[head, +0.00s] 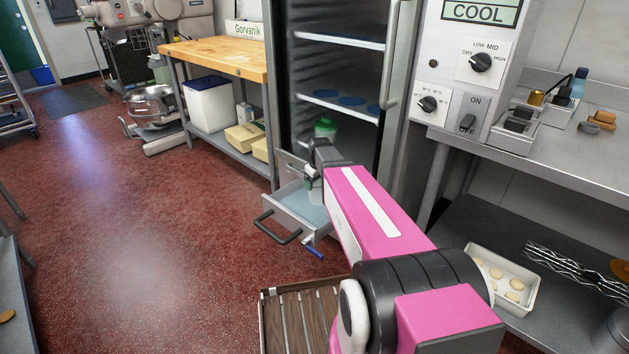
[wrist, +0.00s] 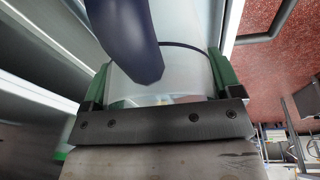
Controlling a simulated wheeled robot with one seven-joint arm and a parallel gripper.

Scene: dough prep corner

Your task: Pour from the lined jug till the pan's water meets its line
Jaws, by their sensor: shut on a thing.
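My gripper (wrist: 160,84) has green pads on both sides of a clear jug (wrist: 185,72) and is shut on it in the wrist view. A dark blue band or line rings the jug, and a thick dark blue part, perhaps its handle, crosses in front. In the head view my arm reaches to the open pull-out pan (head: 318,236) under the tall cabinet, and the gripper and jug are mostly hidden there. The pan holds a pale blue surface that looks like water. Its line cannot be made out, nor whether water is flowing.
The pan has a dark handle (head: 278,228) and a blue tap (head: 315,252). A steel counter (head: 560,165) is right; red floor lies clear left.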

